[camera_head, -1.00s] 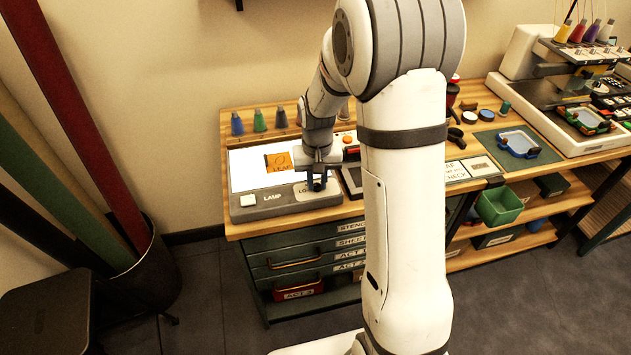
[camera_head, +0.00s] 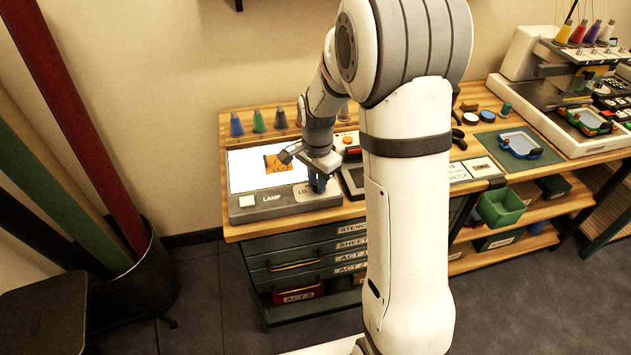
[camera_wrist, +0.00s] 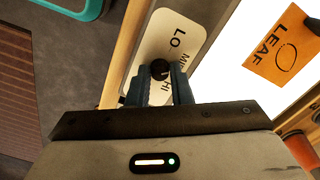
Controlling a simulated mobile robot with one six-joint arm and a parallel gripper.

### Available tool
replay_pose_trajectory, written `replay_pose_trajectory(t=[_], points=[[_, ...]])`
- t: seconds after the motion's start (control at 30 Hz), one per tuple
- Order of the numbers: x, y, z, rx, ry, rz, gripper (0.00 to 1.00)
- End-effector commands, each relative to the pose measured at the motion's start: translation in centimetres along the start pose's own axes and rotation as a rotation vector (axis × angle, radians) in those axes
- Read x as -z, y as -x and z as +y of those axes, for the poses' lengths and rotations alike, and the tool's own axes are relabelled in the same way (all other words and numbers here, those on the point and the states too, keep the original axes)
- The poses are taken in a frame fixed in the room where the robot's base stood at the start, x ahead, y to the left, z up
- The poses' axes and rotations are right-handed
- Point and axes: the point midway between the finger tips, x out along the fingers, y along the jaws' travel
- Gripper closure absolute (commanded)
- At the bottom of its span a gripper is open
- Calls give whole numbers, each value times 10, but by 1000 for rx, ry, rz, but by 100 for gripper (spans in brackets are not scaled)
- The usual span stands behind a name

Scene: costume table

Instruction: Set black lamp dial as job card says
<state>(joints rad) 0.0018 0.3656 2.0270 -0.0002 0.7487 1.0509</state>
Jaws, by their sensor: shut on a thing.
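The black lamp dial (camera_wrist: 160,69) sits on a pale label plate (camera_wrist: 168,38) marked LO, a partly covered middle word, and HI. My gripper (camera_wrist: 158,84) is shut on the dial, with a blue finger on each side of it. In the head view my gripper (camera_head: 317,184) is at the front right of the lamp box (camera_head: 262,212), and its fingers hide the dial there. An orange card (camera_wrist: 280,48) reading LEAF, with a drawn outline, lies on the lit white panel; in the head view the card (camera_head: 277,166) is partly covered. I cannot tell whether it is the job card.
A white lamp button (camera_head: 247,201) is at the box's left front. Several thread cones (camera_head: 258,121) stand behind the panel. A small dark-screened device (camera_head: 352,180) is close to my gripper's right. Drawers (camera_head: 305,262) are below the table edge.

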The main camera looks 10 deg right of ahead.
Motion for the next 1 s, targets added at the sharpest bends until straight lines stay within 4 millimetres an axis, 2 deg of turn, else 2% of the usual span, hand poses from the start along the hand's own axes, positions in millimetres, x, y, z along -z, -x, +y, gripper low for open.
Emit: replay_pose_trajectory(t=[0.4, 1.0], points=[[-1, 0, 0, -1, -218, -1, 100], [-1, 0, 0, -1, -258, -1, 100]])
